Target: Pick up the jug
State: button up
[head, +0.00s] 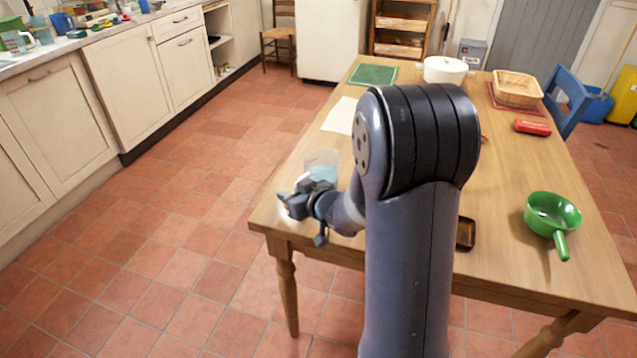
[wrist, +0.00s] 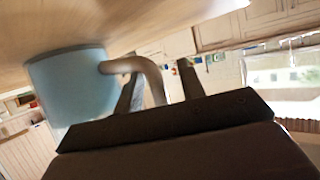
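A light blue, see-through jug (head: 321,166) stands near the left front corner of the wooden table (head: 490,250). In the wrist view, where the picture is turned over, the jug (wrist: 72,88) is at left with its pale curved handle (wrist: 140,66) reaching right. My gripper (head: 290,204) is low beside the jug, at the table's front left corner. In the wrist view its two dark fingers (wrist: 160,75) are apart, with the handle passing between them. A gap shows between the handle and the right finger.
A green pan (head: 552,214), a small dark tray (head: 465,233), a red case (head: 532,127), a basket (head: 517,90), a white bowl (head: 445,69) and a green mat (head: 373,74) are on the table. My arm hides the middle. Open tiled floor lies left, before the counter (head: 110,30).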

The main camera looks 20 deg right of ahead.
jog(key=shift+c, duration=0.4)
grip_shut()
jog(key=shift+r, duration=0.1)
